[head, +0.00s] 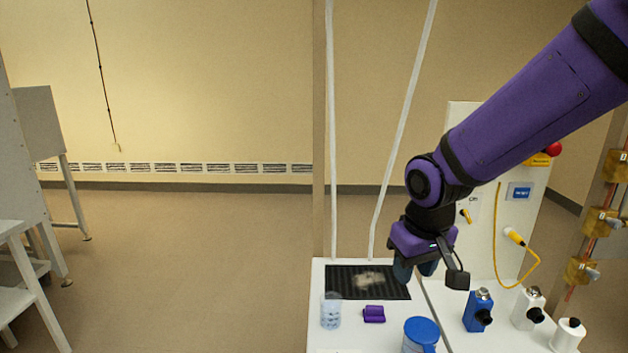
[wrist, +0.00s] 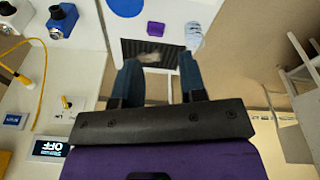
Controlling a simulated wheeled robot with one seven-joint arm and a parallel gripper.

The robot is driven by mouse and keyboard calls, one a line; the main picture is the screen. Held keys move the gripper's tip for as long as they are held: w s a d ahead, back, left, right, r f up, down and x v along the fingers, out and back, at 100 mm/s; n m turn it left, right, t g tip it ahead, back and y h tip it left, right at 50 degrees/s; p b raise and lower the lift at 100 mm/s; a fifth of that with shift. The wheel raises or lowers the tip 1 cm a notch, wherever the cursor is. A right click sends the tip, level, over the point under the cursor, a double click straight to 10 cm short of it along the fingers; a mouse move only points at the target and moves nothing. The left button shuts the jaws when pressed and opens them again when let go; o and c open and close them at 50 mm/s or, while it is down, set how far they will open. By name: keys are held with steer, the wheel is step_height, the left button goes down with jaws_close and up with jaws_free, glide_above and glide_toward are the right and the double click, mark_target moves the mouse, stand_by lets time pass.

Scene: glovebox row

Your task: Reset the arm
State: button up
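My purple arm reaches in from the upper right in the head view. My gripper (head: 416,271) hangs above the white table, near the right edge of the black grooved mat (head: 345,290). In the wrist view my gripper (wrist: 158,80) has its two blue-grey fingers apart with nothing between them. The mat also shows beyond the fingertips in that view (wrist: 139,51). A pale blurred patch lies on the mat.
On the table are a clear cup (head: 331,312), a purple block (head: 374,314), a blue-lidded container (head: 421,334), a blue bottle (head: 478,311) and white bottles (head: 528,308). A white panel with a yellow cable (head: 538,262) stands behind. Open floor lies left.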

steer(key=s+d+r+m+t, duration=0.3)
steer(key=s+d+r, duration=1)
steer(key=s, duration=0.3)
steer(key=shift+s+r+m, duration=0.2)
steer(key=shift+r+m, duration=0.1)
steer(key=shift+r, duration=0.05)
